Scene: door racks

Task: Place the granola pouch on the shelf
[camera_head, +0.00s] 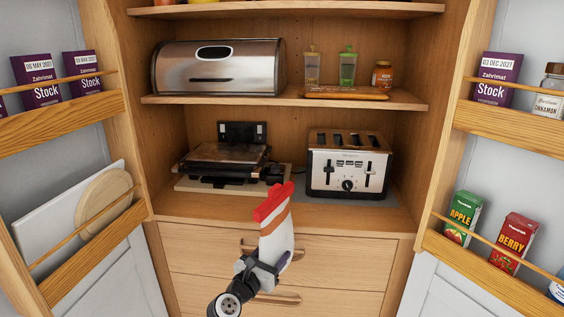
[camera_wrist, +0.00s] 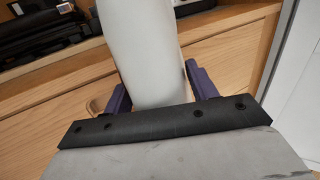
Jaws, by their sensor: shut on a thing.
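The granola pouch (camera_head: 276,238), white with an orange band and a red top, stands tilted in my gripper (camera_head: 262,270) in the head view. My gripper is shut on its lower part, in front of the drawers. In the wrist view the pouch (camera_wrist: 147,55) shows as a plain white shape between the two fingers of my gripper (camera_wrist: 160,95). Its printed face is not visible there. The middle shelf (camera_head: 210,99) and the lower counter shelf (camera_head: 235,210) are behind and above the gripper.
A bread bin (camera_head: 218,68), two bottles and an amber jar (camera_head: 382,75) stand on the middle shelf, with a gap between. A grill (camera_head: 225,162) and a toaster (camera_head: 347,165) stand on the counter.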

